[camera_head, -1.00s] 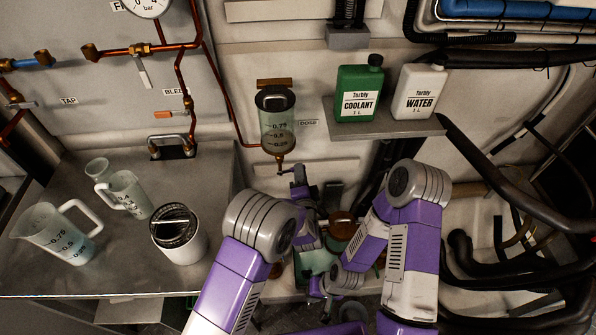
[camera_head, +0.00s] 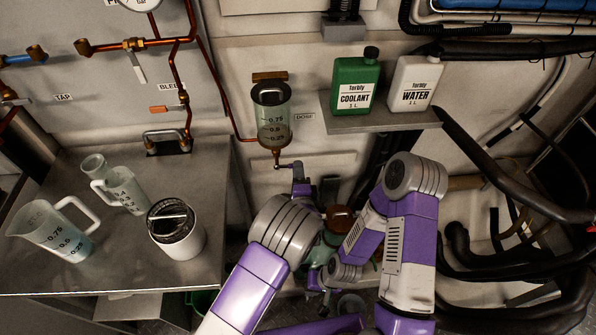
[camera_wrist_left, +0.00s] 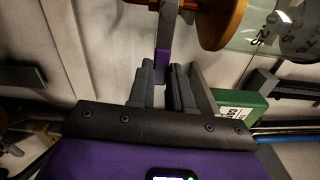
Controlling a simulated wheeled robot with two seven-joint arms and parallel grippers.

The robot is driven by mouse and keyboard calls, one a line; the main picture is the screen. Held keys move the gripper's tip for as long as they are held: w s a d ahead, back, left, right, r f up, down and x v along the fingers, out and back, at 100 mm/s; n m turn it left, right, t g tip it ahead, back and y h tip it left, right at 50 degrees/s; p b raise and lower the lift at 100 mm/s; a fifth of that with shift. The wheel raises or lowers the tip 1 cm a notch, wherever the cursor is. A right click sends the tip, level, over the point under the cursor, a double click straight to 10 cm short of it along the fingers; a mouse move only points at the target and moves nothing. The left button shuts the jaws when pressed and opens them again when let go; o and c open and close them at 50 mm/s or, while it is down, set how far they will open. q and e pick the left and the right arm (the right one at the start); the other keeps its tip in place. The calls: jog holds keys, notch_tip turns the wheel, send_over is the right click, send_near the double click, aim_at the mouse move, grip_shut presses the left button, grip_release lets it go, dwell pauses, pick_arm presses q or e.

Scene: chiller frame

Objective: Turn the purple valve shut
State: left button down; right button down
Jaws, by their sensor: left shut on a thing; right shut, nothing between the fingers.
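The valve (camera_head: 286,166) is under the clear dosing cylinder (camera_head: 273,118), at its lower outlet. Its grey lever points right in the head view and has a purple end, which shows in the left wrist view (camera_wrist_left: 163,62). My left gripper (camera_head: 299,184) is just below the lever, with its dark fingers (camera_wrist_left: 164,80) shut on the lever's purple end from either side. My own fingers hide part of that end. My right gripper (camera_head: 314,281) is lower down, shut and empty, near the folded right arm. Its fingertips are small and hard to make out.
A shelf right of the cylinder holds a green coolant bottle (camera_head: 355,82) and a white water bottle (camera_head: 415,84). The steel bench at left holds a measuring jug (camera_head: 55,232), smaller cups and a lidded canister (camera_head: 177,230). Black hoses (camera_head: 510,170) crowd the right side.

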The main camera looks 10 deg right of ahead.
pick_arm(q)
jog(key=shift+s+a+f, duration=0.1)
jog(key=shift+f, duration=0.3)
jog(key=c, duration=1.2)
grip_release()
jog(key=shift+o, duration=0.7)
jog(key=shift+r, duration=0.1)
jog(key=s+p, duration=0.1)
jog(key=s, duration=0.6)
jog(key=shift+s+a, duration=0.25)
